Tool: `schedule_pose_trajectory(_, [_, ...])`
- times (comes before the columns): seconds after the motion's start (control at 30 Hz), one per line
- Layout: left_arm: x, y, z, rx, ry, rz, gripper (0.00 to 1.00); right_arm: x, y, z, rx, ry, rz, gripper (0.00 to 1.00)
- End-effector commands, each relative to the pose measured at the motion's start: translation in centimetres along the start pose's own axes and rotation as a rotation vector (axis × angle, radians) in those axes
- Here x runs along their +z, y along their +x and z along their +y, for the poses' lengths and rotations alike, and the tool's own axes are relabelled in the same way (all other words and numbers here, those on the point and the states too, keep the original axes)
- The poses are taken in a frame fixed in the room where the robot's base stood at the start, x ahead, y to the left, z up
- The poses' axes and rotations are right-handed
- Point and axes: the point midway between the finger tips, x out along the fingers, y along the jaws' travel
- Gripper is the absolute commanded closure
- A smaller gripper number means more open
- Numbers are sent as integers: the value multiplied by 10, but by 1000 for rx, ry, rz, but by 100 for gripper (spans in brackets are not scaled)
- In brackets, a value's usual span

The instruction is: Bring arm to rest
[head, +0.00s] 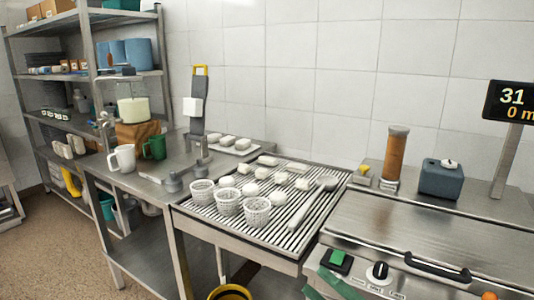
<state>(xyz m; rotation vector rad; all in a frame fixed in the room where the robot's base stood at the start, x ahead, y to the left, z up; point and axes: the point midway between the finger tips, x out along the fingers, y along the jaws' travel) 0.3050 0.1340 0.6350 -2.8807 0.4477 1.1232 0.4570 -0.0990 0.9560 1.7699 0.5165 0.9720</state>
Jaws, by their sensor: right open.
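I cannot make out either of my grippers in the head view. Several white perforated baskets stand upright at the front left of a slatted metal drain table; the nearest basket (257,212) is at the front. Several pale blocks lie on the slats of the drain table (240,239) behind the baskets. A long-handled ladle or skimmer (312,203) lies along the right side of the slats. No gripper shows touching any of these things.
A steel bench at left holds a white jug (122,158), a green jug (154,147) and a tall grey stand (197,105). At right are a metal vat (430,235), a brown cylinder (396,158), a blue-grey box (441,181) and a display (510,101). A yellow-rimmed bucket (230,292) shows below.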

Motion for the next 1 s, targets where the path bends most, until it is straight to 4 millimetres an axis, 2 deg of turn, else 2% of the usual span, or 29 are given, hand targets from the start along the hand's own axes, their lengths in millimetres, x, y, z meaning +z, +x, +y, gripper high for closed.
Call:
schedule_pose_trajectory(0.03, [2, -1, 0, 0, -1, -3, 100, 12, -14, -23, -1, 162, -144, 47])
schedule_pose_trajectory(0.13, [4, -2, 1, 1, -2, -8, 100, 33, -52, -75, -21, 466, -429, 47])
schedule_pose_trajectory(0.2, [6, -2, 1, 1, -3, -11, 100, 37, -86, -116, -47, 671, -624, 47])
schedule_pose_trajectory(0.27, [6, -2, 1, 2, -3, -11, 100, 32, -116, -150, -75, 826, -774, 47])
schedule_pose_trajectory(0.4, [6, -2, 1, 2, -3, -11, 100, 0, -180, -216, -142, 1136, -1072, 47])
schedule_pose_trajectory(0.47, [6, -2, 1, 2, -3, -11, 100, -20, -205, -239, -173, 1252, -1185, 47])
schedule_pose_trajectory(0.57, [5, -2, 1, 2, -3, -11, 100, -62, -243, -271, -227, 1438, -1365, 47])
schedule_pose_trajectory(0.6, [-15, -19, 3, 0, -1, -12, 100, -56, -232, -242, -212, 1407, -1347, 47])
schedule_pose_trajectory(0.73, [-46, -44, -1, -18, -2, 19, 100, -58, -229, -212, -195, 1391, -1358, 47])
schedule_pose_trajectory(0.9, [-48, -71, -14, -56, -12, -11, 100, -61, -230, -178, -175, 1375, -1376, 47])
schedule_pose_trajectory(1.0, [-55, -83, -16, -64, -14, -7, 100, -62, -231, -166, -165, 1368, -1384, 47])
